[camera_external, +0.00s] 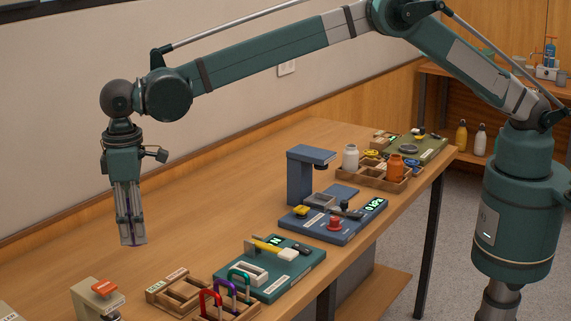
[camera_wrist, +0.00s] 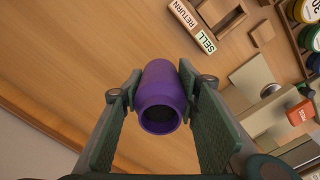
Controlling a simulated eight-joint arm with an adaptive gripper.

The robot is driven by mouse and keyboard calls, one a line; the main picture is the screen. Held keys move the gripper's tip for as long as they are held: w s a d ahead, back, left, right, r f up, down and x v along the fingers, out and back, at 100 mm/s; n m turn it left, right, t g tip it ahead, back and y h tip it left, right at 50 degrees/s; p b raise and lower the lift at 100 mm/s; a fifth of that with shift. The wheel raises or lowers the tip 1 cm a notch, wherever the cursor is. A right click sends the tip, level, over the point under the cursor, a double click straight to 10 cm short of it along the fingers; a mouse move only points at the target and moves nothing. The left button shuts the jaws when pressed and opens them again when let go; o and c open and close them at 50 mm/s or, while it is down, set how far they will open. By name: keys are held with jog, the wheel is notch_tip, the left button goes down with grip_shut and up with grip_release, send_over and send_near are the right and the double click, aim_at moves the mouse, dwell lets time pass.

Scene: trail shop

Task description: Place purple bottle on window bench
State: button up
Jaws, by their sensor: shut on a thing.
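The purple bottle (camera_wrist: 162,92) is between the two fingers of my gripper (camera_wrist: 160,80) in the wrist view, its round dark opening facing the camera. My gripper is shut on it. In the external view my gripper (camera_external: 132,238) points down over the left part of the long wooden bench (camera_external: 225,185), apparently above its surface. The bottle is mostly hidden there, with only a trace of purple between the fingers. A second wooden bench (camera_external: 432,70) stands at the back right. I cannot tell which one is the window bench.
A wooden sorting tray (camera_external: 172,290), a teal tool board (camera_external: 262,286), a blue weighing station (camera_external: 318,232) and a crate of containers (camera_external: 371,183) line the bench's right side. A beige device (camera_external: 97,300) is at the front. Clear wood lies along the wall.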

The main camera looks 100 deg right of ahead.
jog(key=shift+f, duration=0.1)
jog(key=shift+f, duration=3.05)
jog(key=shift+f, duration=1.85)
jog(key=shift+f, duration=0.2)
jog(key=o, duration=1)
jog(key=shift+r, duration=0.15)
notch_tip(320, 180, up, 12)
jog(key=shift+r, duration=0.1)
